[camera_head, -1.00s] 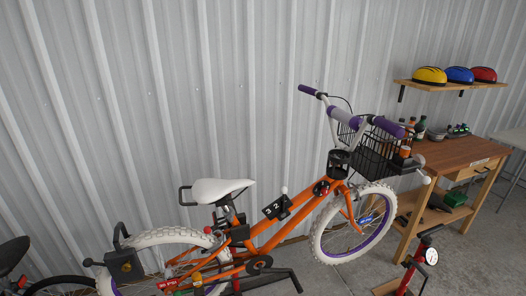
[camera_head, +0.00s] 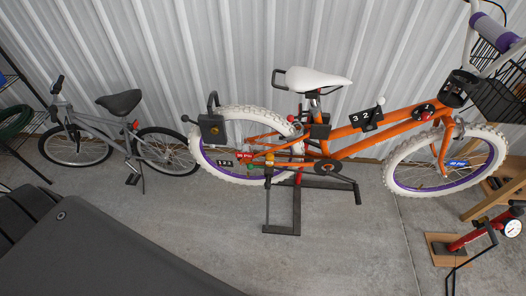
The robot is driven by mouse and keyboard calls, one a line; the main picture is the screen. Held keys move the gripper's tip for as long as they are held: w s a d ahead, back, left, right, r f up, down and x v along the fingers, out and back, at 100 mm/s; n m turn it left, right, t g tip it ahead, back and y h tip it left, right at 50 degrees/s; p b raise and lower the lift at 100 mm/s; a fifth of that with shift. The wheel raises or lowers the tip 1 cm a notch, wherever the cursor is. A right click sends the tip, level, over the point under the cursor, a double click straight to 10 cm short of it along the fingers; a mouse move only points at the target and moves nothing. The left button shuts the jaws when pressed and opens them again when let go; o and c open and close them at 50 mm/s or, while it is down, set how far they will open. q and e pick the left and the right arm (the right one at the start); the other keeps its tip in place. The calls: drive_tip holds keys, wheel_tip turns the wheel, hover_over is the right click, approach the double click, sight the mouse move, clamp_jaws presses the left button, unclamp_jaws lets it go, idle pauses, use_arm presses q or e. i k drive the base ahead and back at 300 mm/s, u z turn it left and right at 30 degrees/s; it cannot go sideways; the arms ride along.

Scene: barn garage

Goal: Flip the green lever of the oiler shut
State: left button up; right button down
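The orange bicycle (camera_head: 350,145) with white tyres stands at the wall, its rear held by a dark floor stand (camera_head: 283,230). Near its rear hub is a small yellow-orange part (camera_head: 268,168), which may be the oiler. A tiny green spot (camera_head: 250,168) shows just left of it, perhaps the green lever. Both are too small to tell the lever's position. Neither of my grippers is in view.
A grey bicycle (camera_head: 105,140) stands at the left. A red floor pump (camera_head: 475,238) with a round gauge is at the right. A large dark grey shape fills the lower left; I cannot tell what it is. The concrete floor before the stand is clear.

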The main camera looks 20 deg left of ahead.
sight(250, 166)
drive_tip(key=z, duration=0.9)
drive_tip(key=i, duration=0.4)
drive_tip(key=u, duration=0.9)
